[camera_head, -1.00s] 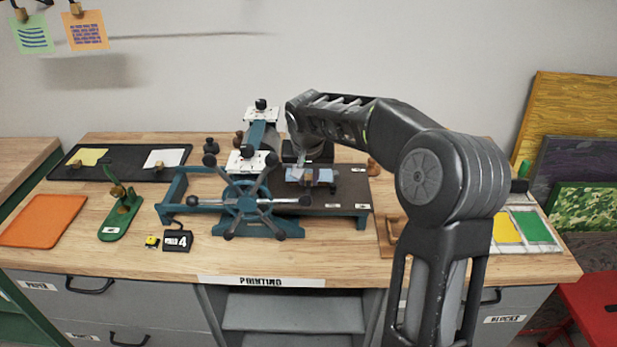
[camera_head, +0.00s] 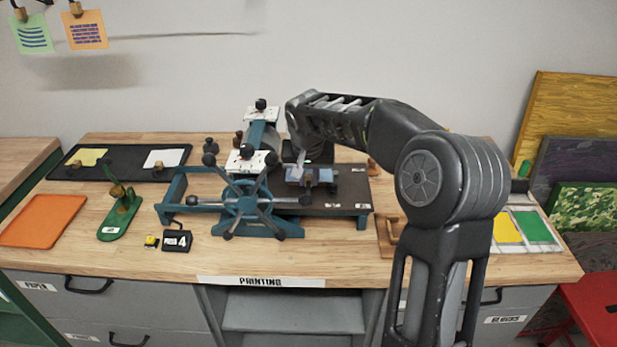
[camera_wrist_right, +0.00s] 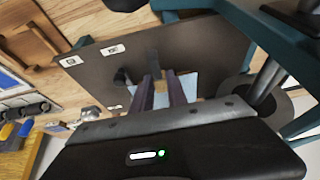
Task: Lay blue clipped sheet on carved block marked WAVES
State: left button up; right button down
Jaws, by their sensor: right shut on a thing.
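The blue clipped sheet (camera_head: 323,174) is at my right gripper (camera_head: 305,181), over the dark bed of the press (camera_head: 345,193). In the right wrist view the gripper's two fingers (camera_wrist_right: 163,92) are close together, and pale blue sheet (camera_wrist_right: 188,84) shows beside them. A small wooden clip (camera_head: 309,177) shows on the sheet in the head view. I cannot tell whether the sheet touches anything under it. The carved block marked WAVES cannot be made out; the sheet and gripper may cover it. My left gripper is not in view.
The press's teal spoked wheel and frame (camera_head: 246,203) stand just left of the sheet. A black tray (camera_head: 125,174) with yellow and white clipped sheets lies at the back left. A wooden-handled thing (camera_head: 388,232) is at the right. The front strip of the table is mostly clear.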

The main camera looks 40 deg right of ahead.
jog(key=c, duration=1.2)
grip_release()
jog(key=shift+c, duration=0.2)
jog(key=shift+r, duration=0.1)
jog(key=shift+r+p, duration=2.75)
jog(key=shift+r, duration=1.2)
